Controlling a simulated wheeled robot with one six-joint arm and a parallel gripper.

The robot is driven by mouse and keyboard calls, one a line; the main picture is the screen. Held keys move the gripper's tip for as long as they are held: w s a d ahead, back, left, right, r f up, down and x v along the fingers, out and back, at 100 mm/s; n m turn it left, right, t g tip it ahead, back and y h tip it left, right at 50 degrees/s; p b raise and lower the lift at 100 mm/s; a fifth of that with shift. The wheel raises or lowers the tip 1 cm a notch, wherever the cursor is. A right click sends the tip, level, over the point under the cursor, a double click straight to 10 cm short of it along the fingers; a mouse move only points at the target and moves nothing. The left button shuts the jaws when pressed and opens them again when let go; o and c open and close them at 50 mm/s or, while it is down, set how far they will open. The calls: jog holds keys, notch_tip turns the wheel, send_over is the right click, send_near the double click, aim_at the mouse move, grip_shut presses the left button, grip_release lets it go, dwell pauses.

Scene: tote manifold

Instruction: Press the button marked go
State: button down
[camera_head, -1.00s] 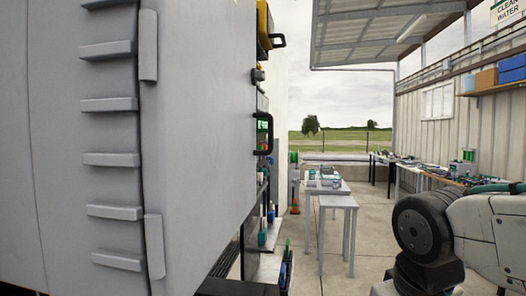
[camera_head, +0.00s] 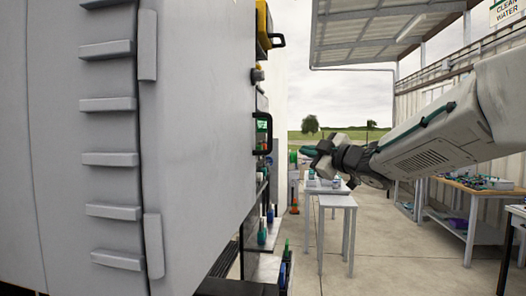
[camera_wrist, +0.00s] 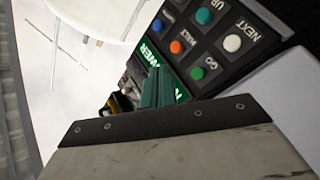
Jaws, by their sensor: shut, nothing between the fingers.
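In the wrist view a dark panel (camera_wrist: 268,55) carries several round buttons, seen tilted. The green button (camera_wrist: 197,73) has the label GO beside it. My gripper (camera_wrist: 158,82) shows teal fingers, shut and empty, left of the green button in the picture; contact cannot be told. In the head view my gripper (camera_head: 306,151) is to the right of the grey cabinet's side, where the buttons are too oblique to read.
A small table (camera_head: 338,201) stands beyond. A workbench (camera_head: 466,197) lines the right wall. The concrete floor between is clear.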

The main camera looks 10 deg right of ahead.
dwell(0.3)
jog(key=w+a, duration=0.3)
jog(key=a, duration=0.5)
jog(key=shift+w, duration=0.15)
jog(key=shift+a, duration=0.15)
dwell(1.9)
jog(key=shift+w+a, duration=0.15)
jog(key=shift+a, duration=0.15)
jog(key=shift+w+a, duration=0.25)
jog(key=shift+a, duration=0.3)
dwell(0.9)
jog(key=shift+d, duration=0.1)
jog(key=shift+s+d, duration=0.4)
jog(key=shift+d, duration=0.45)
jog(key=shift+s+d, duration=0.3)
jog(key=shift+d, duration=0.45)
jog(key=shift+s+d, duration=0.35)
jog(key=shift+d, duration=0.45)
jog(key=shift+s+d, duration=0.3)
jog(key=shift+d, duration=0.45)
